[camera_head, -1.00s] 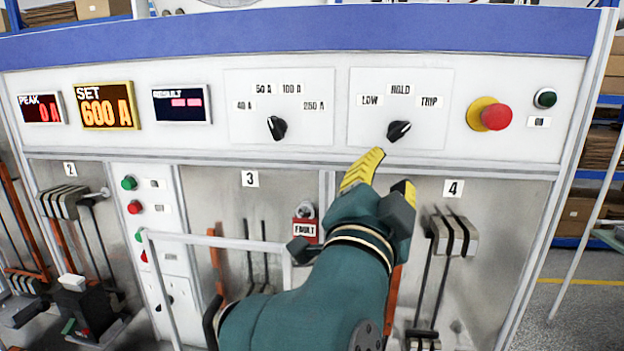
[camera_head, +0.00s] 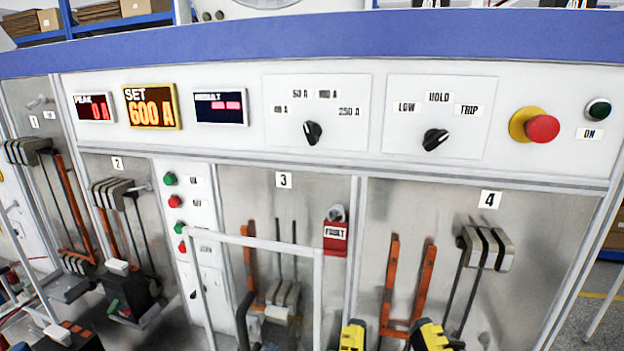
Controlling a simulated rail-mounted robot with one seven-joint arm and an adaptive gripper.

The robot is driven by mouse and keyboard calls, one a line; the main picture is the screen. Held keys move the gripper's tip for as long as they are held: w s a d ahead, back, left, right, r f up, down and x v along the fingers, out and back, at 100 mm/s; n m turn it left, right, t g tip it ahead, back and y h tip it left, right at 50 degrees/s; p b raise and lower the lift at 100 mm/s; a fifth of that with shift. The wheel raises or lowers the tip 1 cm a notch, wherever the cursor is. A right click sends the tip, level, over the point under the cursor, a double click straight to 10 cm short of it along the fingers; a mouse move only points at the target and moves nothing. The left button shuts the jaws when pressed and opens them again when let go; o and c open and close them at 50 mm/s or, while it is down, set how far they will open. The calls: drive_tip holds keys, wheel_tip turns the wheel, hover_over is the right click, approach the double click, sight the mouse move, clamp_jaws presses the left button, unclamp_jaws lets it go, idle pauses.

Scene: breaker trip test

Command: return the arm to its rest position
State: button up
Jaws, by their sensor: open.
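My gripper (camera_head: 392,338) shows only at the bottom edge of the head view. Its two yellow-tipped fingers stand apart with nothing between them, so it is open and empty. The rest of my arm is out of frame. The fingers are well below the control panel (camera_head: 360,160), in front of the lower part of bay 4, and touch none of the knobs. The LOW/HOLD/TRIP knob (camera_head: 435,139) has its white mark pointing up right, toward TRIP. The current range knob (camera_head: 312,133) points up left. The SET display (camera_head: 151,106) reads 600 A and the PEAK display (camera_head: 94,107) reads 0 A.
A red emergency button (camera_head: 541,129) and a green ON button (camera_head: 598,110) sit at the panel's right. A white rail frame (camera_head: 255,242) stands before bay 3. Orange bars (camera_head: 389,285) stand in bay 4, near my gripper.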

wheel_tip(320, 180, up, 18)
drive_tip(key=p, duration=1.5)
drive_tip(key=shift+r+p, duration=0.25)
drive_tip(key=shift+p, duration=0.15)
